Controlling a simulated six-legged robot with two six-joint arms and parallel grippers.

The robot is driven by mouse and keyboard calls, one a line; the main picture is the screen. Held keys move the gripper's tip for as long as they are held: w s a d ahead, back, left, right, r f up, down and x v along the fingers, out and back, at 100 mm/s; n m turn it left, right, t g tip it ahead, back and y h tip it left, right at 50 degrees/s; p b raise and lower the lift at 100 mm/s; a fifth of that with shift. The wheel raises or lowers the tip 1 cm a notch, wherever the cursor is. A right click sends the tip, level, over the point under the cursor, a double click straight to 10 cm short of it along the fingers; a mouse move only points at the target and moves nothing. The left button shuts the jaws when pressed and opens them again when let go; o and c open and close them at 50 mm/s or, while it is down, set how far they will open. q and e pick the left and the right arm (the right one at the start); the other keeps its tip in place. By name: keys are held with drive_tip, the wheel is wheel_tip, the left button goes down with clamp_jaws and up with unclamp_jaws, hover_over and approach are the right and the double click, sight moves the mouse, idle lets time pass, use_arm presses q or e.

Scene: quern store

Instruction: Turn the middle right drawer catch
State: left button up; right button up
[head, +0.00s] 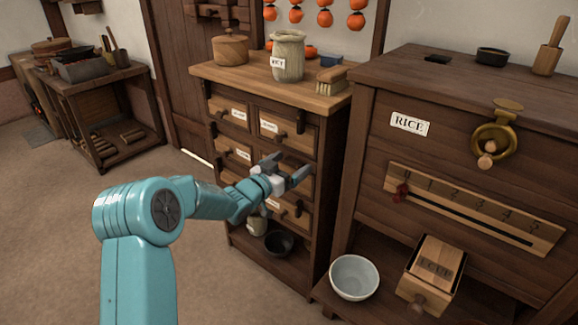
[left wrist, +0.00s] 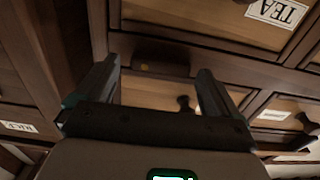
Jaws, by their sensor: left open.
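The drawer cabinet (head: 320,150) stands in the middle of the head view, with two columns of small drawers. My left gripper (head: 287,167) is in front of its right column, around the middle right drawer, and hides most of that drawer's front. In the left wrist view my left gripper (left wrist: 153,85) is open, with nothing between its fingers. Beyond the fingers is a dark bar-shaped catch (left wrist: 165,70) with a small brass-coloured dot, lying lengthwise across the picture. A drawer knob (left wrist: 185,103) shows near it. I cannot tell whether the fingers touch the catch.
A rice chest (head: 455,100) stands close on the right, with a brass ring fitting and a slotted scale. A white bowl (head: 354,277) and a wooden box (head: 436,265) are on its lower ledge. A jar (head: 288,55) stands on the cabinet top.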

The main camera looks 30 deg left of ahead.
use_arm(q)
drive_tip(key=c, duration=1.1)
drive_tip(key=shift+o, duration=0.3)
drive_tip(key=shift+n, duration=0.4)
drive_tip(key=n+p, duration=0.1)
drive_tip(key=n, duration=0.1)
drive_tip(key=n+p, duration=0.1)
drive_tip(key=shift+f+n, duration=0.35)
drive_tip(key=shift+n, duration=0.05)
drive_tip(key=shift+d+f+n+p, duration=0.25)
drive_tip(key=shift+n+p, duration=0.35)
drive_tip(key=shift+n, duration=1.55)
drive_tip(key=shift+d+f+n+p, duration=0.1)
drive_tip(key=shift+f+n+p, duration=0.35)
drive_tip(key=shift+n, duration=1.75)
drive_tip(key=shift+d+f+n+p, duration=0.2)
drive_tip(key=shift+n+p, duration=0.5)
drive_tip(key=shift+n, duration=1.75)
drive_tip(key=o, duration=1)
